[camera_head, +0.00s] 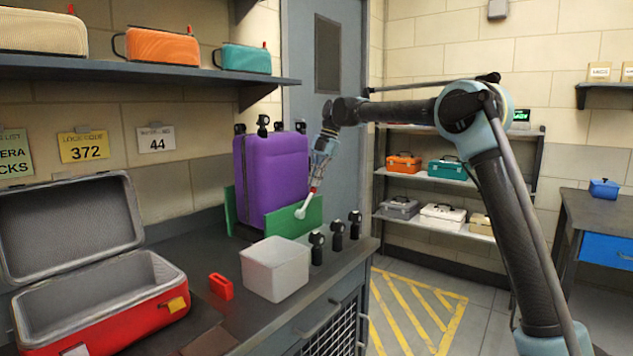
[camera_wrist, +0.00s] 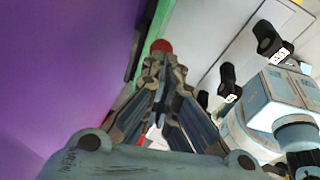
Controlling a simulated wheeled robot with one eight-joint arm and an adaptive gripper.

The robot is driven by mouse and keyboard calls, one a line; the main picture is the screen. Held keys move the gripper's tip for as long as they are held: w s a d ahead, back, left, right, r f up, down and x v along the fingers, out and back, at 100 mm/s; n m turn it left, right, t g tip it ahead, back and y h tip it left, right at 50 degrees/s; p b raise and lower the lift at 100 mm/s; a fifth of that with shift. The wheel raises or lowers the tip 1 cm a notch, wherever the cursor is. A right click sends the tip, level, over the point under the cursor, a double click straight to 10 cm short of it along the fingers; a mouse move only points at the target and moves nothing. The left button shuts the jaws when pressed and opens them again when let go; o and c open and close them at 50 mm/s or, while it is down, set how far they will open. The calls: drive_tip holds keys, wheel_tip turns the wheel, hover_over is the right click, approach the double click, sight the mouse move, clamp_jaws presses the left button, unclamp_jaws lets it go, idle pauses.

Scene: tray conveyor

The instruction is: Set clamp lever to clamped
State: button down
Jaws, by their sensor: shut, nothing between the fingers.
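The clamp lever (camera_head: 306,203) is a short pale bar with a round pivot on the green clamp plate (camera_head: 285,219). It tilts up and to the right, ending in a red tip (camera_head: 314,188). My gripper (camera_head: 316,180) points down at the lever's upper end. In the wrist view, my shut gripper (camera_wrist: 160,62) shows nothing between its fingers, and the red tip (camera_wrist: 161,46) shows just past the fingertips. I cannot tell whether they touch. A purple case (camera_head: 270,178) stands upright between the green plates.
A shelf with cases (camera_head: 155,75) hangs above at left.

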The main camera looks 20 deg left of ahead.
drive_tip(key=shift+r, duration=0.1)
drive_tip(key=s+v, duration=0.1)
drive_tip(key=v, duration=1.2)
drive_tip(key=shift+s, duration=0.2)
drive_tip(key=shift+d+r, duration=0.1)
drive_tip(key=shift+d, duration=0.05)
